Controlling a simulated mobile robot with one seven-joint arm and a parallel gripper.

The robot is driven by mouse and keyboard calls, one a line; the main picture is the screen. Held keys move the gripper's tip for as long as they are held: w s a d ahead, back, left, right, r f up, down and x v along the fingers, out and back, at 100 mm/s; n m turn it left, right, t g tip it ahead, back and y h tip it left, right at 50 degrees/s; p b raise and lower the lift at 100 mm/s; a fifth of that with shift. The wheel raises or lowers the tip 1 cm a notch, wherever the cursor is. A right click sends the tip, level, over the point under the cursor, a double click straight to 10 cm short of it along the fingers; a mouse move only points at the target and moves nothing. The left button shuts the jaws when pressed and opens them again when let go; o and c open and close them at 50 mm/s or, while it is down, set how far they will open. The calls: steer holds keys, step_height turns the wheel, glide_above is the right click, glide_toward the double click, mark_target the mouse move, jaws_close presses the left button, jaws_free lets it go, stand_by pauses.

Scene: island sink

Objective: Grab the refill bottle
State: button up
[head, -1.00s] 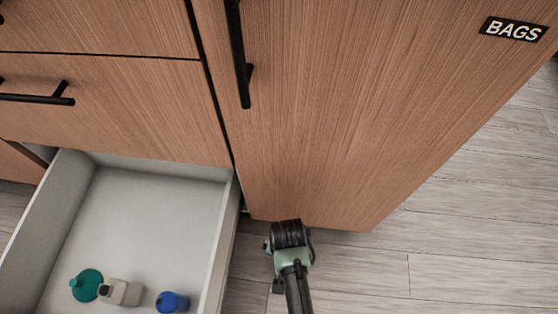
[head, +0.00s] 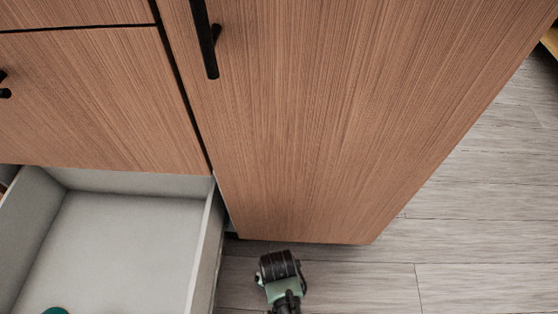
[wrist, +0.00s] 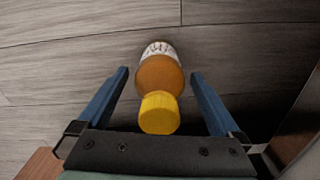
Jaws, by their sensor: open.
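An amber bottle (wrist: 160,78) with a yellow cap and a white, dark-marked label lies in line with my gripper (wrist: 160,75) in the wrist view. The cap points toward the palm and the label end points away. My gripper is open, with one blue finger on each side of the bottle. Gaps show between the bottle and both fingers. No writing that names it as the refill bottle can be read. In the head view the bottle is not visible, and only part of my arm shows low in the picture.
An open grey drawer (head: 128,240) is at the lower left of the head view, with a sliver of a teal item (head: 56,311) at the bottom edge. A tall wood cabinet front (head: 330,110) with a black handle stands beside it. Wood-plank floor (head: 480,210) is clear at the right.

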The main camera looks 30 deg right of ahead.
step_height(320, 180, down, 2)
steer(key=shift+f+b, duration=0.1)
steer(key=shift+b, duration=0.4)
steer(key=shift+c, duration=0.2)
steer(key=c, duration=1.5)
steer(key=shift+o, duration=0.2)
steer(key=shift+r, duration=0.2)
